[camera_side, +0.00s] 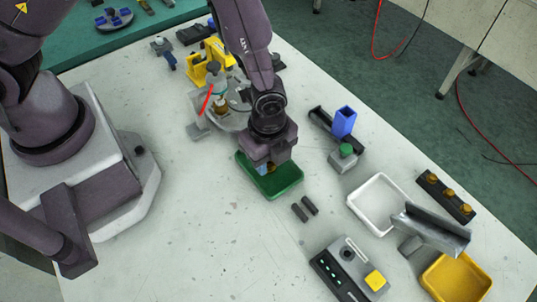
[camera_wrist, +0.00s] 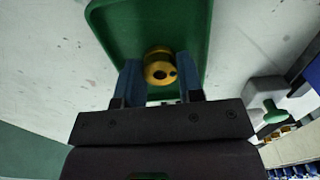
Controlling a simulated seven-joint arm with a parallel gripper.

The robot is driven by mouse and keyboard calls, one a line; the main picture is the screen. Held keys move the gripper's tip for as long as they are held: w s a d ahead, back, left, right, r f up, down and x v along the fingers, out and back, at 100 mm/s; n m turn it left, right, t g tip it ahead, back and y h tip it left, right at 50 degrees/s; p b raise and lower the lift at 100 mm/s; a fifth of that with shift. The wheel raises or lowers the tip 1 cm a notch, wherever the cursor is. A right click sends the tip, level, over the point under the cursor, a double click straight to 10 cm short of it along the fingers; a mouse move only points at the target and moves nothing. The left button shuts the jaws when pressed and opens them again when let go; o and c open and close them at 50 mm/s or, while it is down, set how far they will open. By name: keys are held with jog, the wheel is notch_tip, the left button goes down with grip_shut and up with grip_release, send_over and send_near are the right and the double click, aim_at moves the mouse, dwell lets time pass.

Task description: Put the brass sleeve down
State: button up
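The brass sleeve (camera_wrist: 160,67) is a short yellow ring with a dark hole, seen between my two blue fingertips in the wrist view. My gripper (camera_wrist: 160,75) is closed against both sides of it. In the side view my gripper (camera_side: 270,168) points down over the green tray (camera_side: 284,188), with a bit of the sleeve showing between the fingers. The tray also fills the top middle of the wrist view (camera_wrist: 110,22). I cannot tell whether the sleeve touches the tray floor.
A round fixture with a bottle (camera_side: 215,82) and a yellow bracket (camera_side: 205,68) stand behind my gripper. Right are a block with a green knob (camera_side: 345,152), a white tray (camera_side: 362,212), a metal chute (camera_side: 430,230) and a yellow bin (camera_side: 455,278). The front-left table is clear.

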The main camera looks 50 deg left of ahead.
jog(key=o, duration=0.4)
jog(key=shift+r, duration=0.15)
jog(key=s+a+r+n+t, duration=0.1)
jog(key=a+r+n, duration=0.3)
jog(key=r, duration=0.8)
jog(key=a+r+n+t, duration=0.1)
jog(key=a+r+n, duration=0.3)
jog(key=r, duration=0.9)
jog(key=s+a+r+n+t, duration=0.1)
jog(key=s+a+r+n, duration=0.1)
jog(key=s+r+n, duration=0.1)
jog(key=s+a+r+n+t, duration=0.1)
jog(key=s+a+r+n, duration=0.1)
jog(key=s+a+n, duration=0.1)
jog(key=s+a+r+n+t, duration=0.1)
jog(key=s+a+r+n, duration=0.2)
jog(key=n, duration=0.1)
jog(key=shift+s+r+t, duration=0.2)
jog(key=shift+r+t, duration=0.1)
jog(key=shift+r, duration=0.05)
